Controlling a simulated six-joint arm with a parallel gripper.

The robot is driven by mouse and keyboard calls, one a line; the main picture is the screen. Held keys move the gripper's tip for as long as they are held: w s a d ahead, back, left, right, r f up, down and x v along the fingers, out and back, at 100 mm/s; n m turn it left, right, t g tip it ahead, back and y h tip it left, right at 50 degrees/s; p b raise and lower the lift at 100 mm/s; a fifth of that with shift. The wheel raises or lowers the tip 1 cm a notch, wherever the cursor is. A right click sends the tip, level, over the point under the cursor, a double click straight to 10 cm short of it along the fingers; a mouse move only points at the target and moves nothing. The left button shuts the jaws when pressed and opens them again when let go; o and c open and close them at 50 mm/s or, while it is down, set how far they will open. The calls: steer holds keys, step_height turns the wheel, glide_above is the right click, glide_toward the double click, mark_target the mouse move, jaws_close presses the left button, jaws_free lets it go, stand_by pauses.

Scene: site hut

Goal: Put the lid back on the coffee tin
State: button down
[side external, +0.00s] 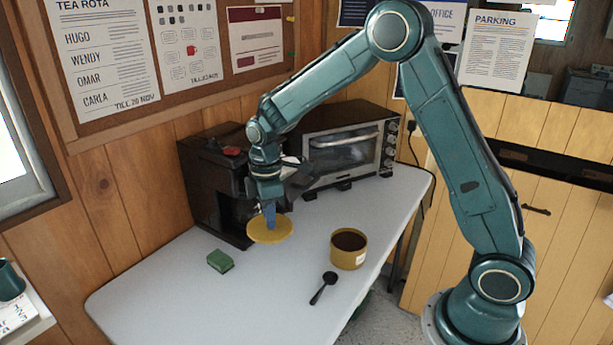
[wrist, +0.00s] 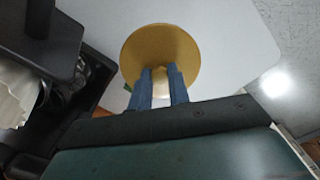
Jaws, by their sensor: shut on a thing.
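The yellow lid (side external: 270,230) is a round disc at the left-middle of the table, beside the coffee machine. My gripper (side external: 269,214) points down over it, shut on the lid near its middle. In the wrist view the lid (wrist: 160,45) shows beyond the two blue fingertips of my gripper (wrist: 159,75), which close on a small knob. I cannot tell whether the lid touches the table. The coffee tin (side external: 348,249) is yellow with a pale label and stands upright and open to the right of the lid, with dark coffee inside. The tin is not in the wrist view.
A black coffee machine (side external: 212,185) stands close behind and left of my gripper. A toaster oven (side external: 343,150) stands at the back. A green sponge (side external: 220,261) lies at the front left, and a black scoop (side external: 323,288) lies before the tin.

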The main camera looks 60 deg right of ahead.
steer(key=s+a+f+m, duration=0.2)
steer(key=s+f, duration=0.1)
steer(key=s, duration=0.4)
steer(key=s+d, duration=0.2)
steer(key=d, duration=0.8)
steer(key=s+d+f, duration=0.1)
steer(key=s+d, duration=0.1)
steer(key=d, duration=0.9)
steer(key=shift+s+d, duration=0.15)
steer(key=shift+s, duration=0.15)
steer(key=shift+f, duration=0.2)
steer(key=shift+f, duration=3.05)
steer(key=shift+f, duration=0.15)
steer(key=c, duration=0.8)
jaws_free()
steer(key=shift+o, duration=0.2)
